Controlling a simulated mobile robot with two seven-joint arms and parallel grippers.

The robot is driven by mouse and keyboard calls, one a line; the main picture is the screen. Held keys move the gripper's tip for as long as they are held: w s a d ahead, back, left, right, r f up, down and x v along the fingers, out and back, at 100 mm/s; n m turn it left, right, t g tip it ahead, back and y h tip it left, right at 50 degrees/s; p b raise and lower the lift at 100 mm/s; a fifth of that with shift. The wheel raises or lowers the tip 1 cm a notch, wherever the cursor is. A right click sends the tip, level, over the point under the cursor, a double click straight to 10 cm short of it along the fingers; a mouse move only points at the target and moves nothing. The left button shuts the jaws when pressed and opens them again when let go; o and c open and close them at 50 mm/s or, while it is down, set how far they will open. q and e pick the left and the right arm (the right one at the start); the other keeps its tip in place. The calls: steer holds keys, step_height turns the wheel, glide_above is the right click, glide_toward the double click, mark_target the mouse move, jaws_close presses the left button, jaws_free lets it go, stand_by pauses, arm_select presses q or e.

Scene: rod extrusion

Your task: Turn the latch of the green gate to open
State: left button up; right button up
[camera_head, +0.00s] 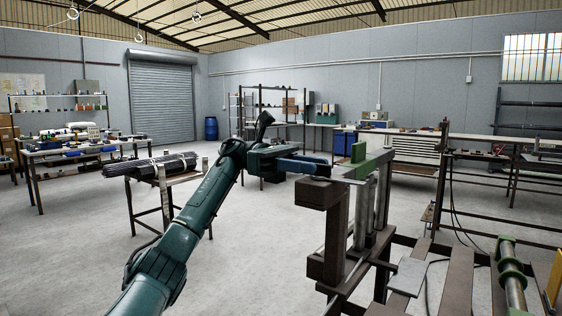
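The green gate (362,167) stands right of centre, as green plates on top of a brown metal frame (322,192) with upright grey bars. I cannot make out the latch as a separate part; it may be hidden at the fingertips. My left gripper (318,168) reaches in from the left at the height of the gate's top. Its blue fingers point right, and their tips are at or just in front of the left end of the green plate. I cannot tell whether they touch it or how far apart they are. My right gripper is out of view.
A brown-framed line with rollers (512,277) and a flat grey plate (408,276) fills the lower right. A stand with dark rods (160,166) is behind my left arm. Grey floor (265,265) is clear between arm and frame.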

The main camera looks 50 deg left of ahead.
arm_select(q)
steer(key=s+a+p, duration=0.2)
steer(key=a+p, duration=0.2)
steer(key=a, duration=0.6)
steer(key=shift+a+p, duration=0.15)
steer(key=shift+p, duration=0.25)
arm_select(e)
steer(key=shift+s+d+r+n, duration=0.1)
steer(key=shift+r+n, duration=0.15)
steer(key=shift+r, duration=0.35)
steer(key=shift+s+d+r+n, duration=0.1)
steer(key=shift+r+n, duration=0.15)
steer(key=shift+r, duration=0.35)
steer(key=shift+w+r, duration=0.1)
